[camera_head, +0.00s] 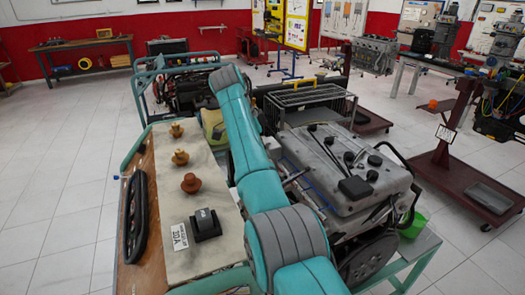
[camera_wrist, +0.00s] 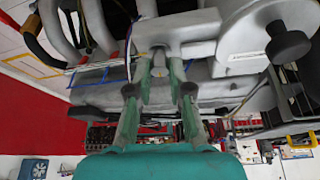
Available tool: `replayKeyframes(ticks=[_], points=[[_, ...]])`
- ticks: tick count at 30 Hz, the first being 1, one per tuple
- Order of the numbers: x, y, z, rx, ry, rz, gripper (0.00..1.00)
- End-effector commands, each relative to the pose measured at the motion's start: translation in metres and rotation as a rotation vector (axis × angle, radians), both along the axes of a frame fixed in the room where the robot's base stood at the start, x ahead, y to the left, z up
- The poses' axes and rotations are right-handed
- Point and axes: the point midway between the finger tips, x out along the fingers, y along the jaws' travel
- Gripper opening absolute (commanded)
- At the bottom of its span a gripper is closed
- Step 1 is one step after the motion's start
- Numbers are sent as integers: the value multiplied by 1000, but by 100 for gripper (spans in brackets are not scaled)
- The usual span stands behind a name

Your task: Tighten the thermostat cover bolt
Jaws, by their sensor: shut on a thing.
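The grey engine (camera_head: 335,165) stands in a teal frame right of my arm in the head view. My arm crosses the picture, and my gripper is hidden behind it there. In the wrist view my gripper (camera_wrist: 161,72) reaches up to the grey engine housing (camera_wrist: 190,50). Its two fingers end at the housing, shut on a small part there. This appears to be the thermostat cover bolt, but its head is hidden between the fingertips. I cannot tell how far in it sits.
Hoses and pipes (camera_wrist: 75,35) crowd the engine near my fingers. Other trainers stand right; floor at left is clear.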

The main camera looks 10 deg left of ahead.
Motion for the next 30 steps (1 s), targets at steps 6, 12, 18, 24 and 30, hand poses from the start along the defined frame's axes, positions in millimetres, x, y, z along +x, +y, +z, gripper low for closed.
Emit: replayKeyframes(ticks=[6, 12, 18, 24, 30], points=[[0, 1, 0, 0, 2, -98, 0], [1, 1, 0, 0, 2, -146, 0], [1, 1, -1, 1, 1, -161, 0], [1, 1, -1, 1, 1, -161, 0], [1, 1, -1, 1, 1, -160, 42]])
